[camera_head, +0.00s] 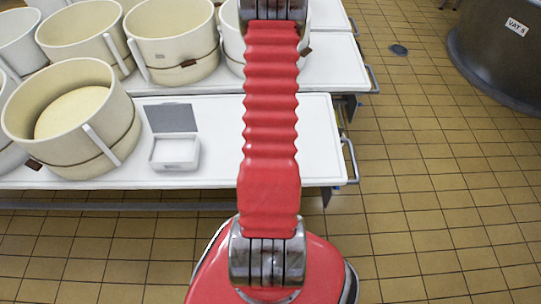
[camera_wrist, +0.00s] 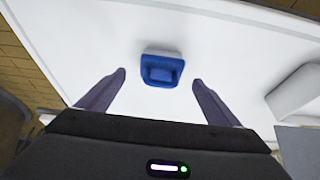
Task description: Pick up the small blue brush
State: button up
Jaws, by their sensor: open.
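The small blue brush (camera_wrist: 161,71) lies on the white table top (camera_wrist: 90,40) in the wrist view, with a pale strip along its far edge. My gripper (camera_wrist: 160,80) is open, its two purple-grey fingers spread to the left and right of the brush. The fingertips are at about the height of the brush's near edge in the picture and do not touch it. How far above the table they are I cannot tell. In the head view my arm covers part of the table, and neither the brush nor my gripper shows.
In the head view, a small open box (camera_head: 175,152) with a grey lid stands on the white table (camera_head: 222,120). A large cream tub (camera_head: 72,118) stands left of it, with several more tubs behind. Tiled floor (camera_head: 430,200) is free at right; a dark vat (camera_head: 500,50) stands beyond.

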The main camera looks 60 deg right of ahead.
jog(key=x, duration=0.3)
jog(key=shift+a+f, duration=0.15)
jog(key=shift+x, duration=0.85)
jog(key=c, duration=1.3)
jog(key=shift+r, duration=5)
jog(key=shift+w, duration=0.1)
